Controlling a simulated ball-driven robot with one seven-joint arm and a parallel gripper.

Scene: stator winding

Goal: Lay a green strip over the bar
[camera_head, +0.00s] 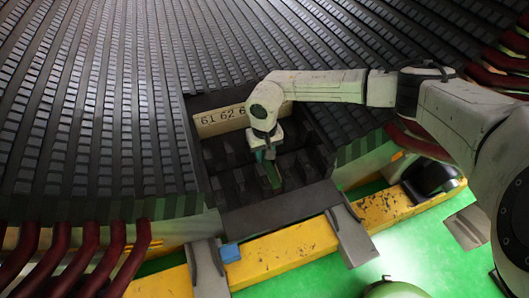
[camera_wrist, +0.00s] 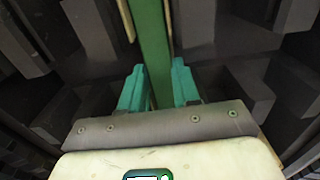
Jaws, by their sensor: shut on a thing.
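My gripper (camera_head: 268,157) is down in the dark recess (camera_head: 235,190) of the stator. Its teal fingers (camera_wrist: 158,88) are shut on a long, narrow green strip (camera_wrist: 152,45). The strip also shows below the gripper in the head view (camera_head: 272,175). In the wrist view it runs from between the fingers to the top edge. Thin tan edges (camera_wrist: 127,20) show on both sides of it there. I cannot tell whether these belong to the bar, nor whether the strip touches anything beneath. The bar is not clearly visible.
Dark blocks (camera_wrist: 245,92) stand on both sides of the fingers. A cream label plate (camera_head: 220,119) with numbers is at the recess's back. A yellow beam (camera_head: 290,240), a blue block (camera_head: 230,252) and dark red coil ends (camera_head: 90,250) lie in front. Green floor (camera_head: 420,245) is open at right.

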